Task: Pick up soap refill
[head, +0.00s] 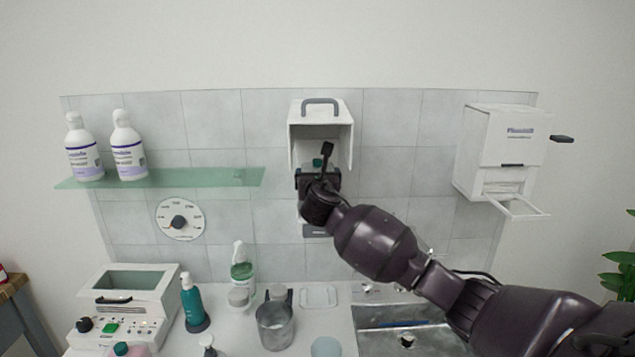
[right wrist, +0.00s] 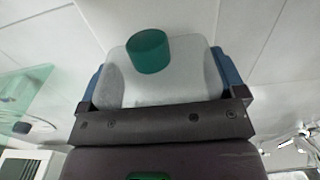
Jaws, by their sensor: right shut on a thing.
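The soap refill (right wrist: 172,82) is a pale grey-white block with a green cap; it fills the space between the blue finger pads in the right wrist view. My right gripper (right wrist: 163,80) is shut on it. In the head view my right gripper (head: 318,174) is at the open white wall dispenser (head: 320,118), below its raised cover. There the refill's green cap (head: 317,162) shows just above the gripper, and most of its body is hidden. I cannot tell whether the refill touches the dispenser. My left gripper is not in view.
A glass shelf (head: 205,178) with two white bottles is on the left. A white towel box (head: 497,155) hangs on the right. The wall between dispenser and box is clear.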

